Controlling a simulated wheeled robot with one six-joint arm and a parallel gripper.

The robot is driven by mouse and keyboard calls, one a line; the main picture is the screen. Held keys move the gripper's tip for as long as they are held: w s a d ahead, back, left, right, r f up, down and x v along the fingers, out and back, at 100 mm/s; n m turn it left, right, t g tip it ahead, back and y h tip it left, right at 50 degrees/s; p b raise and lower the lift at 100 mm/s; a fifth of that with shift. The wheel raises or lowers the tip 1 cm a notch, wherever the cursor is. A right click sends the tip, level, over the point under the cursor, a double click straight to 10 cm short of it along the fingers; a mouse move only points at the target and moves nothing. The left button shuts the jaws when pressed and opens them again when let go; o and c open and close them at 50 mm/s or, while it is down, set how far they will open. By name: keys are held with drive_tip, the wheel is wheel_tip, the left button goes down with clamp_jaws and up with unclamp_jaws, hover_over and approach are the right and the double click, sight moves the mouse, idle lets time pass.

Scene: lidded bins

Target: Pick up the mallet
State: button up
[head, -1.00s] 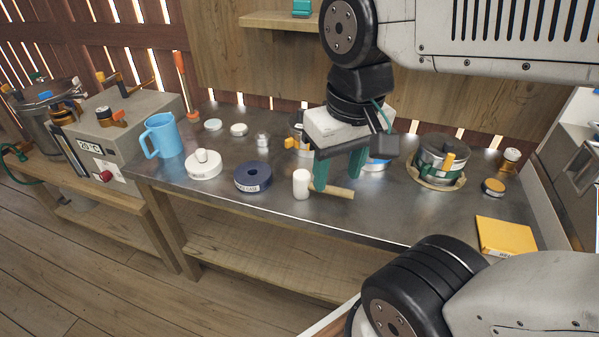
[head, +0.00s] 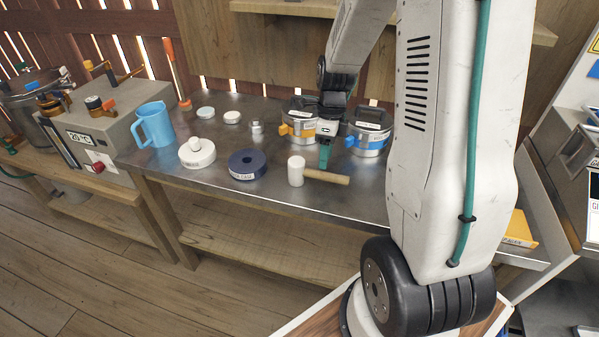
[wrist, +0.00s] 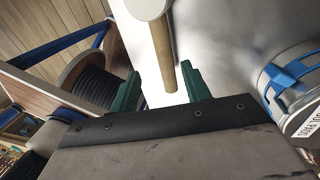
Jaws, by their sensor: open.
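The mallet (head: 297,171) lies on the metal table, with a white cylindrical head on the left and a wooden handle pointing right in the head view. My gripper (head: 324,157) is just behind and above the handle in that view. In the wrist view, the mallet's handle (wrist: 163,55) runs down between the two green fingers of my gripper (wrist: 160,88), and its white head is cut off at the top edge. The fingers are apart, with gaps on both sides of the handle. I cannot tell the exact height above it.
The table's front edge (head: 290,202) is near the mallet.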

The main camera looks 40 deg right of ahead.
sight(323, 176)
drive_tip(key=f, duration=0.8)
drive_tip(key=shift+s+a, duration=0.15)
drive_tip(key=shift+a, duration=0.2)
drive_tip(key=shift+r, duration=0.1)
clamp_jaws()
